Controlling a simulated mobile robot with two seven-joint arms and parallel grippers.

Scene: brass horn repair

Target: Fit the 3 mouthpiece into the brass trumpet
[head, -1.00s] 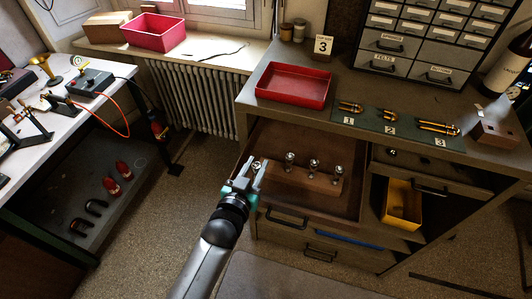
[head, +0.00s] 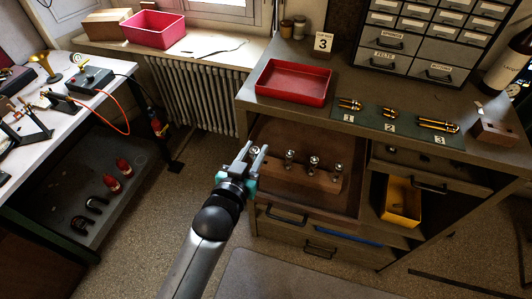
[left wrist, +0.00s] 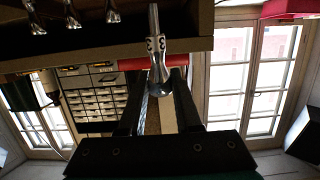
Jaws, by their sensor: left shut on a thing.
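My left gripper (head: 255,158) is shut on a silver mouthpiece (left wrist: 158,60), marked 3 in the left wrist view. It holds it upright at the left end of a wooden block (head: 320,187) in the open drawer. Three other silver mouthpieces (head: 313,162) stand in the block. In the left wrist view the held mouthpiece's slim end points to the top of the picture. On the left bench is a brass bell (head: 39,62); I cannot tell whether it belongs to the trumpet. My right gripper is out of view.
The drawer (head: 352,214) lies below the cabinet top. A red tray (head: 293,101), a green mat (head: 405,123) with numbered brass parts and a number 3 card (head: 323,43) are on top. A yellow bin (head: 401,203) stands right. Open floor separates cabinet and bench (head: 110,68).

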